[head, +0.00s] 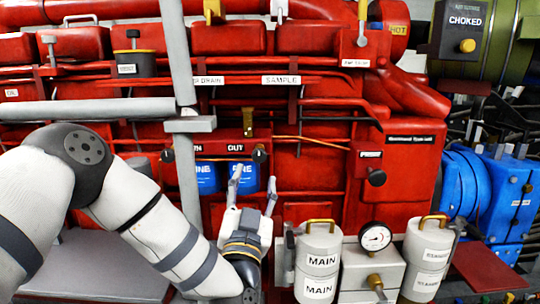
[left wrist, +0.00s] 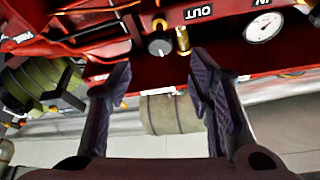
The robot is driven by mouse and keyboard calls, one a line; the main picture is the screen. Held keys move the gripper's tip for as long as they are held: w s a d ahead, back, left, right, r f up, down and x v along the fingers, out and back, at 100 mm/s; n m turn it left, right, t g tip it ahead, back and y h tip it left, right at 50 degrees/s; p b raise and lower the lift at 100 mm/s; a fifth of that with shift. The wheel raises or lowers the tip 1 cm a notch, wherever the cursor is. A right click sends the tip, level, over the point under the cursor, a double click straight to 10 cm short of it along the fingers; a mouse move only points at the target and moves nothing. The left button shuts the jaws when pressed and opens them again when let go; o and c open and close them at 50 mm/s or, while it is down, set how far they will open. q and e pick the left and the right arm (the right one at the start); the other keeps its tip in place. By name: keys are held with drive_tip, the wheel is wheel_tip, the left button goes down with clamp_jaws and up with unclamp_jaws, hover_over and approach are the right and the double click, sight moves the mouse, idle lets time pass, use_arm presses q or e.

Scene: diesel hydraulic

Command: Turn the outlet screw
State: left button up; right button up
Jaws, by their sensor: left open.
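The red engine panel (head: 320,140) carries a black "OUT" label (head: 235,147). A dark round knob (head: 259,153), which looks like the outlet screw, sits just right of that label. In the left wrist view, which is turned over, a knob with a pale face (left wrist: 160,47) sits left of the "OUT" label (left wrist: 198,12), beside a brass fitting (left wrist: 183,41). My left gripper (head: 254,186) points up below the knob, open and empty. In the left wrist view its fingers (left wrist: 160,88) are spread, apart from the knob. My right gripper is not in view.
A grey post (head: 180,60) rises at left.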

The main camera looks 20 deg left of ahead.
sight(259, 157)
use_arm(q)
drive_tip(key=x, duration=0.9)
drive_tip(key=shift+w+a, duration=0.1)
drive_tip(key=shift+w, duration=0.05)
clamp_jaws()
